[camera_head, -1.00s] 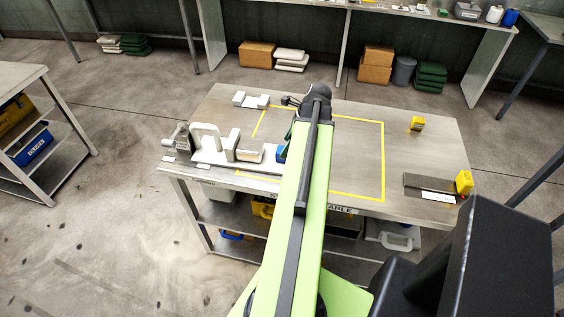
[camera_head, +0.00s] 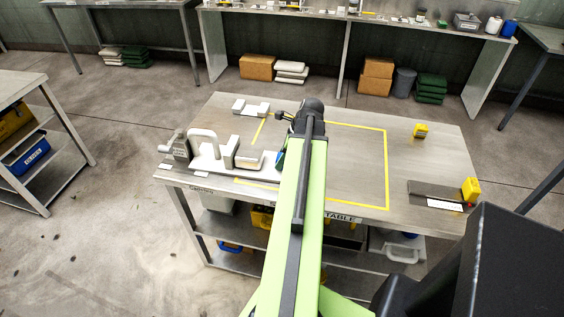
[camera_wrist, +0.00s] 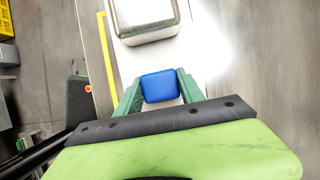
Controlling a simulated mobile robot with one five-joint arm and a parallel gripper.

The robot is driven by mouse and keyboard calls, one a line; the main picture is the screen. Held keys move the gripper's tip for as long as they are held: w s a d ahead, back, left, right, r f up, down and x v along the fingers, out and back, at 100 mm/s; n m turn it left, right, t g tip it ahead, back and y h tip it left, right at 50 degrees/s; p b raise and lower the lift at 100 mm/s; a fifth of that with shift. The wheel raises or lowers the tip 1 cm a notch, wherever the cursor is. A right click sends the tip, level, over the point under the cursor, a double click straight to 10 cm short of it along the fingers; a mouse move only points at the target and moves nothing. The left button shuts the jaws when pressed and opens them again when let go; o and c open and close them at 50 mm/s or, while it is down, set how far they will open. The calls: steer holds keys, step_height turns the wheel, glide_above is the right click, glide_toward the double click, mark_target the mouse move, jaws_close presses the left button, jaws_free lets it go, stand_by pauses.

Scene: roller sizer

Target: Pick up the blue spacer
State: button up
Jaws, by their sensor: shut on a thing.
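The blue spacer (camera_wrist: 160,87) is a small rounded block between the two green fingers of my gripper (camera_wrist: 158,92) in the wrist view. The fingers are shut on its two sides. In the head view only a sliver of blue (camera_head: 281,159) shows beside my green arm, which hides most of the spacer and the gripper. Just beyond the spacer in the wrist view is a silver-topped block (camera_wrist: 146,20) on a pale plate. I cannot tell whether the spacer touches the surface below.
The grey worktable (camera_head: 350,165) has a yellow taped outline. A white fixture with a handle (camera_head: 207,142) stands left of my arm. A yellow block (camera_head: 421,130) and a dark plate (camera_head: 432,190) lie at the right. The table's middle right is clear.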

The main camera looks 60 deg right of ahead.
steer(key=c, duration=0.5)
steer(key=shift+r+p, duration=0.6)
step_height(320, 180, up, 4)
steer(key=p, duration=0.4)
steer(key=shift+r, duration=0.1)
steer(key=s+r+p, duration=0.2)
steer(key=s, duration=0.2)
steer(key=s+r+p, duration=0.1)
steer(key=s+p, duration=0.1)
steer(key=s, duration=0.1)
steer(key=s+r+p, duration=0.1)
steer(key=s+r, duration=0.1)
steer(key=s, duration=0.2)
steer(key=shift+s+a+r+p, duration=0.25)
steer(key=shift+s+r+p, duration=0.05)
steer(key=shift+s+p, duration=0.1)
